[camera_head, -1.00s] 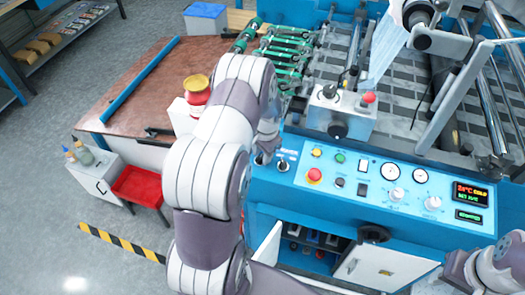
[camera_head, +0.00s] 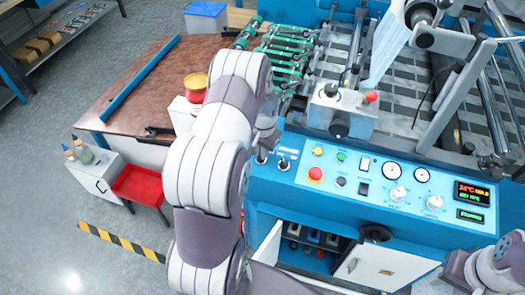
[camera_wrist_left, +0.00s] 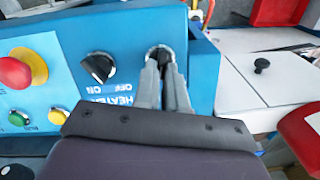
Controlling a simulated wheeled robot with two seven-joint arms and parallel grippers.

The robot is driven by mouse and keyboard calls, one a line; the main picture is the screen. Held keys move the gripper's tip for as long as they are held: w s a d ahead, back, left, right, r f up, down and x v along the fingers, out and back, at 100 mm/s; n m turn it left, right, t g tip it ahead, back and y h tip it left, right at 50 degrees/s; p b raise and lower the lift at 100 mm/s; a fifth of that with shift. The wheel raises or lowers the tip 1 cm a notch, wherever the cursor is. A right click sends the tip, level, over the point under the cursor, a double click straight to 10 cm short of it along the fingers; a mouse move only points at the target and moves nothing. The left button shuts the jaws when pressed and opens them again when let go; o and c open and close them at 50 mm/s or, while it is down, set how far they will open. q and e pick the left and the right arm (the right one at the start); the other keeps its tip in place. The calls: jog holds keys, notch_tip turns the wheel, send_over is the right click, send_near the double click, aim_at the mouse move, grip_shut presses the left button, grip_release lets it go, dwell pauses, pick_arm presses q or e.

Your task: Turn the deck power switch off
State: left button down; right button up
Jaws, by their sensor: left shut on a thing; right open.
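In the left wrist view my left gripper (camera_wrist_left: 164,62) is shut on a dark rotary switch (camera_wrist_left: 155,50) on the blue panel. The fingers hide most of this switch and any label beside it, so I cannot read its name or setting. Beside it is a black heater knob (camera_wrist_left: 98,68), with HEATER, ON and OFF lettering upside down. In the head view the gripped switch (camera_head: 260,157) is partly visible below my left forearm, with the heater knob (camera_head: 284,163) to its right. My right gripper is outside the frames; only part of that arm shows at the lower right.
The console (camera_head: 390,200) carries a red stop button (camera_head: 315,174), gauges, knobs and a display (camera_head: 472,193). Below it, a cabinet door (camera_head: 385,267) stands open.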

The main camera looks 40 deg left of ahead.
pick_arm(q)
jog(key=n, duration=0.4)
jog(key=shift+s+a+f+n+h+b, duration=0.2)
jog(key=shift+n+h+b, duration=0.1)
jog(key=shift+h, duration=0.1)
jog(key=shift+s+a+n+t+h, duration=0.1)
jog(key=shift+n+t+h, duration=0.05)
jog(key=shift+n, duration=0.85)
jog(key=shift+s+a+n+t+h, duration=0.1)
jog(key=shift+n+t+h, duration=0.05)
jog(key=shift+n, duration=0.85)
jog(key=shift+d, duration=0.1)
jog(key=c, duration=1.2)
grip_release()
jog(key=shift+w, duration=0.1)
jog(key=shift+r, duration=0.1)
jog(key=shift+r, duration=0.35)
notch_tip(320, 180, up, 12)
jog(key=a+b, duration=0.1)
jog(key=b, duration=0.1)
jog(key=shift+s+b, duration=0.4)
jog(key=shift+s, duration=0.05)
